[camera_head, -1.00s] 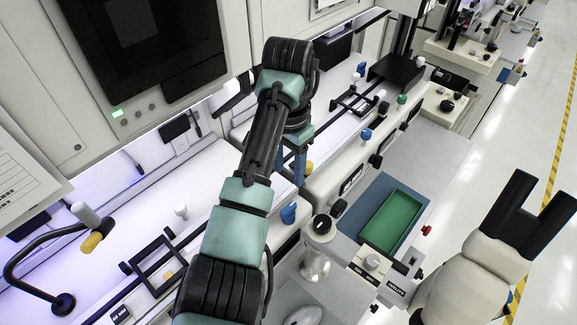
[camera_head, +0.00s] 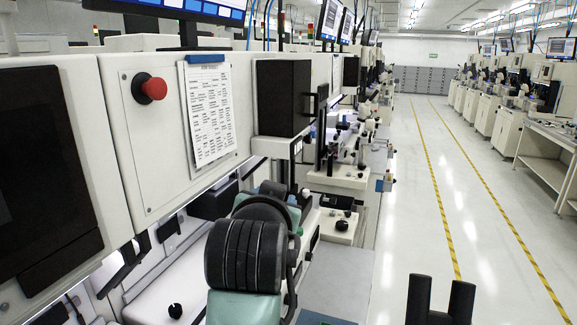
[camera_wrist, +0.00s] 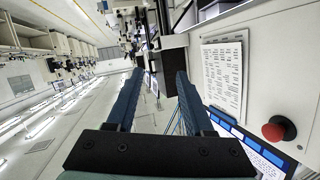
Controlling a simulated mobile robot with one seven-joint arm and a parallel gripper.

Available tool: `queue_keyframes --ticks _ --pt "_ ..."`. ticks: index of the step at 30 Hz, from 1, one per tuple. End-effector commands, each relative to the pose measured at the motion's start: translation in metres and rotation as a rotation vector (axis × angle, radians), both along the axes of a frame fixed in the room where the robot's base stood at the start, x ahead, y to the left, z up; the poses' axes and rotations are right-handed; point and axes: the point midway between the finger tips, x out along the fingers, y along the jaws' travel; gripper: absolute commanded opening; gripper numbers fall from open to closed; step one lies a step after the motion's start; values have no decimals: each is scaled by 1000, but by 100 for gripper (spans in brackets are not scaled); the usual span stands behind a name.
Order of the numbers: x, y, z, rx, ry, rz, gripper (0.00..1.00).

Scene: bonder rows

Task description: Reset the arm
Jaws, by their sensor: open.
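My arm (camera_head: 245,250), teal and black, rises from the bottom of the head view, its thick black joint in front. My gripper (camera_wrist: 160,80) shows in the wrist view as two blue fingers standing apart. Nothing is held between them. In the head view the gripper is hidden or cannot be made out behind the arm.
At left stand machine cabinets with a red button (camera_head: 150,88) and a paper sheet (camera_head: 208,113); both also show in the wrist view. A black box (camera_head: 284,97) juts out beyond. Two dark cylinders (camera_head: 440,298) stand at bottom right. The aisle (camera_head: 430,190) is clear.

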Motion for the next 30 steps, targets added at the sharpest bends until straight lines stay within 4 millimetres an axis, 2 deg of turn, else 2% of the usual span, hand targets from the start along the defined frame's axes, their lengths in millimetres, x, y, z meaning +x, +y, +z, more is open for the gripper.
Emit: queue_keyframes --ticks 1,3,5,6,9,12,15,18,21,30 --pt "-12 -11 25 -31 -123 -4 52" --pt "-34 -19 66 -77 -298 -4 52" --pt "-58 -24 99 -116 -440 -5 52" --pt "-77 -26 119 -143 -533 -7 52" --pt "-126 -28 161 -198 -737 -13 52" --pt "-170 -27 189 -240 -898 -19 52" --pt "-203 -26 206 -267 -1005 -25 52" --pt "-222 -25 215 -281 -1065 -28 52" --pt "-229 -25 218 -286 -1086 -30 52" --pt "-228 -24 219 -285 -1085 -31 52"
